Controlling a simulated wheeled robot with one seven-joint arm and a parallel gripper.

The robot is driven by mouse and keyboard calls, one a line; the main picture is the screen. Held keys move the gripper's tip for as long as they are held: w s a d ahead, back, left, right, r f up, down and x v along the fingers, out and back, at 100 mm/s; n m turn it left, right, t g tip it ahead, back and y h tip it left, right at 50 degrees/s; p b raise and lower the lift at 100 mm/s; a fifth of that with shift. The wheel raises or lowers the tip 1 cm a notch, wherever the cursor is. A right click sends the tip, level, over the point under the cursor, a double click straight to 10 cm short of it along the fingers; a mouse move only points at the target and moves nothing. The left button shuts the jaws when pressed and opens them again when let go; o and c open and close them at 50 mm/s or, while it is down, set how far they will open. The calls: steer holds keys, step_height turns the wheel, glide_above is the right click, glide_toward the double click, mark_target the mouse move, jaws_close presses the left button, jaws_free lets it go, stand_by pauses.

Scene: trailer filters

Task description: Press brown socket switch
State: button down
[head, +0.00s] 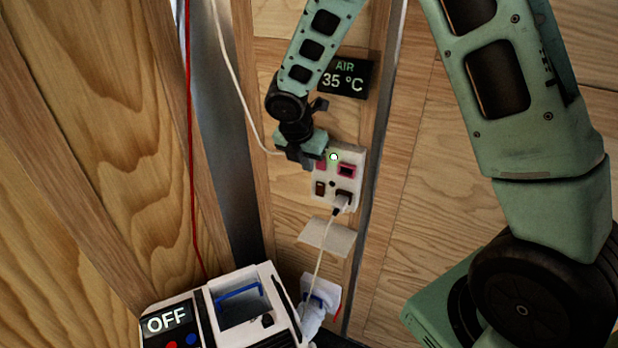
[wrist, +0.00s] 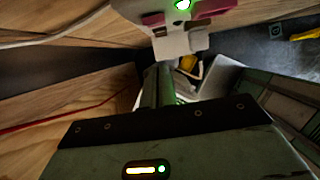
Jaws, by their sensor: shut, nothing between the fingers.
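The white socket panel (head: 353,165) is on the wooden wall in the head view, with a lit green light at its top. The brown socket switch (head: 320,188) is at its lower left. A pink-framed switch (head: 347,170) is at upper right, and another pink one is partly hidden behind my gripper. My gripper (head: 308,160) is shut and empty at the panel's upper left, above the brown switch. Contact cannot be told.
A white plug (head: 341,205) with a cable sits in the panel's lower right. An AIR 35 °C display (head: 346,78) is above the panel. A white device (head: 275,312) and a box reading OFF (head: 168,321) stand below. A red cord (head: 190,150) hangs at left.

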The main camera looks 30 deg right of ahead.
steer(key=shift+d+v, duration=0.2)
steer(key=shift+v, duration=0.8)
steer(key=shift+w, duration=0.15)
steer(key=s+a+r+m+y+b, duration=0.25)
steer(key=s+a+m, duration=0.55)
steer(key=s+a, duration=0.5)
steer(key=s+a+m+g+y, duration=0.1)
steer(key=s+m, duration=0.3)
steer(key=s, duration=0.4)
steer(key=s+a+m+g+b, duration=0.1)
steer(key=s+a+m, duration=0.2)
steer(key=s, duration=0.6)
steer(key=shift+s+a+r+m+y, duration=0.25)
steer(key=shift+a+r+m+y, duration=0.1)
steer(key=shift+m, duration=0.55)
